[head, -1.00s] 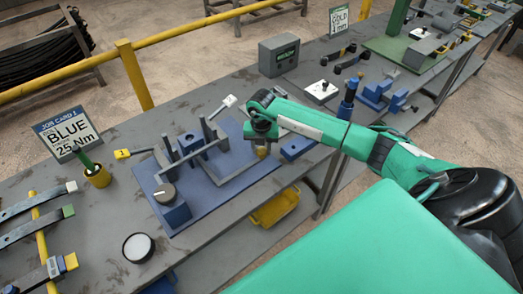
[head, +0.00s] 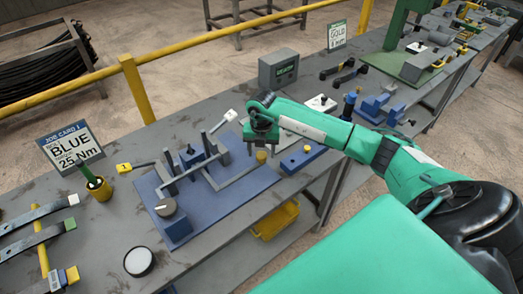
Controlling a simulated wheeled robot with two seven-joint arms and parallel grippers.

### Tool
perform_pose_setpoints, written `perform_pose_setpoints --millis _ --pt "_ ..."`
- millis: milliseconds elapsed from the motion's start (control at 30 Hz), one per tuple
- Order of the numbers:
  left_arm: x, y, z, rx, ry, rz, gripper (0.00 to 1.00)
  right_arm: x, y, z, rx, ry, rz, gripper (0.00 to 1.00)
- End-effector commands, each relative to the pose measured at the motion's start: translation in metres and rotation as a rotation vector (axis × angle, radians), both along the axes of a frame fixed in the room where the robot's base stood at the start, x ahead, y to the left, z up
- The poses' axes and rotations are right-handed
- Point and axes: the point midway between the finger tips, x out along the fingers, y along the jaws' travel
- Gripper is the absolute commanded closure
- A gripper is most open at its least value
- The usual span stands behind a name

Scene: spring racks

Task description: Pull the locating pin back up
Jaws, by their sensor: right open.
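The blue fixture plate (head: 206,211) lies on the bench with grey bars and a dial block (head: 175,219) on it. A small gold-coloured pin (head: 261,157) stands at the plate's right side. My right gripper (head: 261,149) points down directly over this pin, with its fingers apart near the pin's top. I cannot tell whether they touch it. The pin's upper part is partly hidden by the gripper. My left gripper is out of view.
The job card (head: 70,147) and a yellow cup (head: 98,188) stand at the left. A round white-topped puck (head: 139,260) lies near the front edge. A grey box (head: 278,70) stands behind.

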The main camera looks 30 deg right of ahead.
Motion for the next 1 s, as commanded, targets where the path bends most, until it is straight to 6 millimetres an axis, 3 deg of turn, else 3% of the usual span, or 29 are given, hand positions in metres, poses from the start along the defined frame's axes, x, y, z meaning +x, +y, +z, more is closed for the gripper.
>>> perform_pose_setpoints --millis 167,600,800,1000 --pt "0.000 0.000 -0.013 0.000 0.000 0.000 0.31 0.001 0.000 0.022 -0.001 -0.006 0.002 0.43" --pt "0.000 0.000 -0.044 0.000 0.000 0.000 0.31 0.000 0.000 0.116 0.000 -0.006 0.000 0.43" --pt "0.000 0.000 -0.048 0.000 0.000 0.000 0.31 0.000 0.000 0.134 0.000 -0.005 0.000 0.43" --pt "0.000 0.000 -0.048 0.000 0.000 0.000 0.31 -0.001 0.000 0.137 0.000 -0.003 0.000 0.43"
